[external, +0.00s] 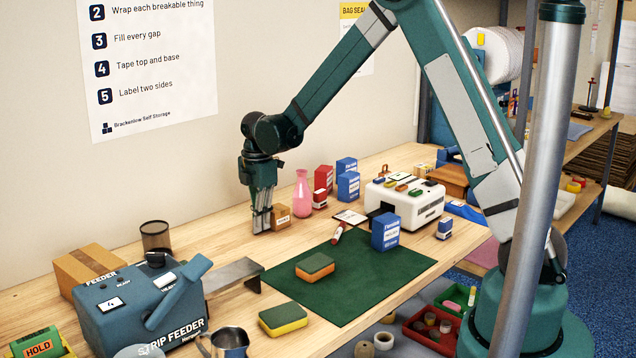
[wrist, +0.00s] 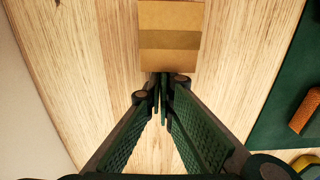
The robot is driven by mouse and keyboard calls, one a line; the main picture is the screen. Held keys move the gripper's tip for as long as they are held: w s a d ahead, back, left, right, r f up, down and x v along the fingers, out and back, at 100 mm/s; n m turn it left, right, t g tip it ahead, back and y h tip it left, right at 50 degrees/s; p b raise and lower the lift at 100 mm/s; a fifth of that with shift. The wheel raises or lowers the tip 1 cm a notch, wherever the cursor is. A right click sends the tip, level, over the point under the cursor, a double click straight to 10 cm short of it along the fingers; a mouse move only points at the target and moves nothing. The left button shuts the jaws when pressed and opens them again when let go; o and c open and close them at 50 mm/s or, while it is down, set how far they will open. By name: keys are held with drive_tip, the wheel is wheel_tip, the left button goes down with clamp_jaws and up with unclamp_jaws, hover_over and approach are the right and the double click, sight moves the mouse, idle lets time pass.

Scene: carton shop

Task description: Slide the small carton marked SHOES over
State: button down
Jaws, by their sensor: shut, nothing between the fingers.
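A small brown carton (external: 280,215) stands upright on the wooden bench, near the wall. It has a pale label whose print is too small to read surely. In the wrist view the carton (wrist: 170,22) is at the top, crossed by a darker tape band. My gripper (external: 262,226) points straight down, low over the bench, just left of the carton. Its fingers are shut with nothing between them. In the wrist view the fingertips (wrist: 160,88) are right at the carton's near edge; I cannot tell whether they touch it.
A pink vase (external: 302,194) and red and blue boxes (external: 348,186) stand to the carton's right. A green mat (external: 350,277) with a sponge (external: 315,266) lies in front. The strip feeder (external: 140,310) is at front left. Bare bench lies left of my gripper.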

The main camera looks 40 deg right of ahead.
sight(249, 236)
drive_tip(key=shift+a, duration=0.15)
drive_tip(key=shift+a, duration=0.9)
drive_tip(key=shift+a+b, duration=0.4)
drive_tip(key=shift+a, duration=0.75)
wheel_tip(249, 236, up, 10)
drive_tip(key=p, duration=0.1)
drive_tip(key=shift+d, duration=0.2)
drive_tip(key=shift+s+r, duration=0.1)
drive_tip(key=shift+r, duration=0.05)
